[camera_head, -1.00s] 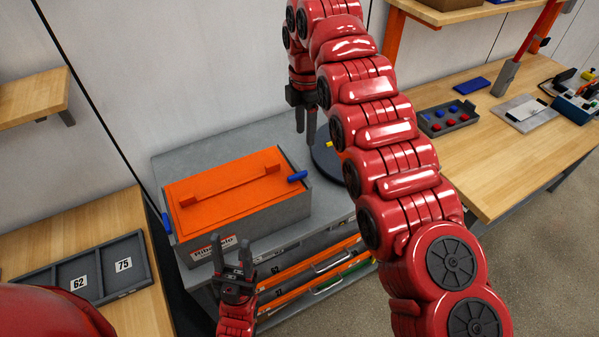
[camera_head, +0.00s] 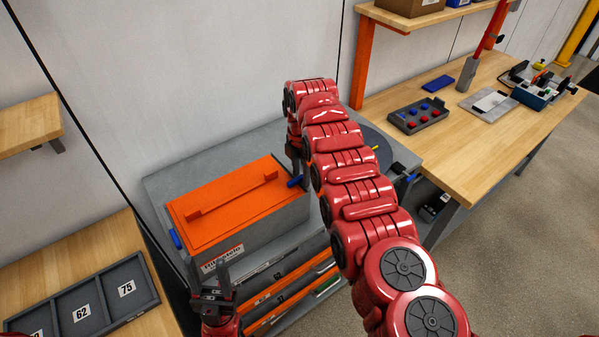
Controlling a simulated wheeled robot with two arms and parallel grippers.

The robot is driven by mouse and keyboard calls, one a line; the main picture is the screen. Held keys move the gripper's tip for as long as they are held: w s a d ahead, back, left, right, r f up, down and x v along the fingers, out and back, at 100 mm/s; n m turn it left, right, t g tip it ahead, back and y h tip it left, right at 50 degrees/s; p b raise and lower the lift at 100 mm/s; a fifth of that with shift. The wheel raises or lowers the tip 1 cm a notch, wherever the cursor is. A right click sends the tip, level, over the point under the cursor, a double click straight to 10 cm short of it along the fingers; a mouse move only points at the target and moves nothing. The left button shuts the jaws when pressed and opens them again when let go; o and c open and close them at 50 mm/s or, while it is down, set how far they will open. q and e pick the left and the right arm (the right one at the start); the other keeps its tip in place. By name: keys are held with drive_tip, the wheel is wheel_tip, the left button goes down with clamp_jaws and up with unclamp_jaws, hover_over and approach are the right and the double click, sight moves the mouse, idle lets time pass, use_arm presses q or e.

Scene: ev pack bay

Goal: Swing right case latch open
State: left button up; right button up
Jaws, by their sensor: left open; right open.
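The orange-lidded grey case (camera_head: 232,204) sits on the grey cart top. Its right latch, a blue handle (camera_head: 294,182), sticks out at the right end of the case. Another blue latch (camera_head: 175,239) shows at the left end. My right gripper (camera_head: 299,172) points down right at the right latch, its fingers partly hidden by my arm. It is open, and I cannot tell whether it touches the latch. My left gripper (camera_head: 209,275) is open and empty, pointing up in front of the case's label side.
A dark round disc (camera_head: 374,142) lies on the cart right of the case, partly behind my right arm. Open shelves with orange edges (camera_head: 290,288) are below the case. A wooden bench with a numbered tray (camera_head: 82,307) stands at left; another wooden bench (camera_head: 480,150) stands at right.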

clamp_jaws()
